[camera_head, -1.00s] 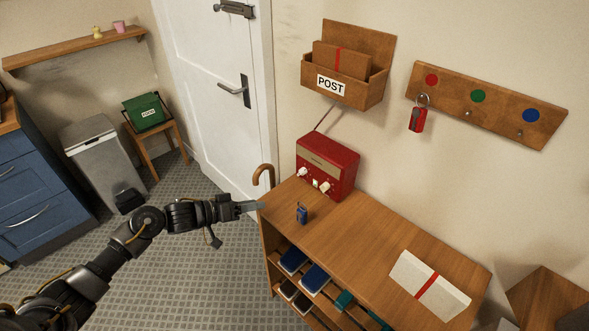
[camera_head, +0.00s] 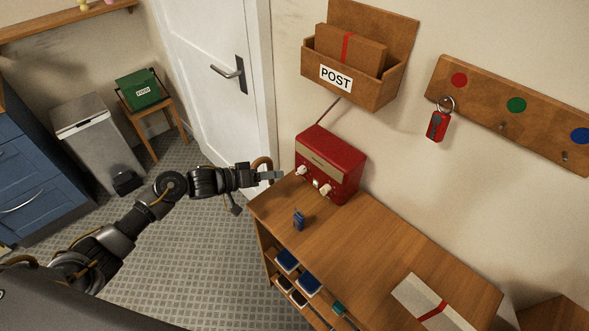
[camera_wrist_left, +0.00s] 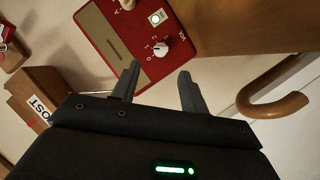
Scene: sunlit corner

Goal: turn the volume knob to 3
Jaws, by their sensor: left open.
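The red radio (camera_head: 331,165) stands at the back left end of the wooden cabinet, with two white knobs on its front. The volume knob (camera_head: 301,170) is the left one in the head view. In the wrist view this white knob (camera_wrist_left: 160,49) has small figures around it and VOL printed nearby; its exact setting is too small to read. My left gripper (camera_head: 277,176) is just left of the knob, apart from it. In the wrist view its two fingers (camera_wrist_left: 158,70) are open and empty, with the knob ahead between their tips. My right gripper is not in view.
A curved wooden handle (camera_head: 263,162) is close beside my left gripper. A small blue object (camera_head: 298,220) stands on the cabinet top (camera_head: 370,235) in front of the radio. A white parcel with a red band (camera_head: 432,303) lies farther right. The POST box (camera_head: 350,92) hangs above.

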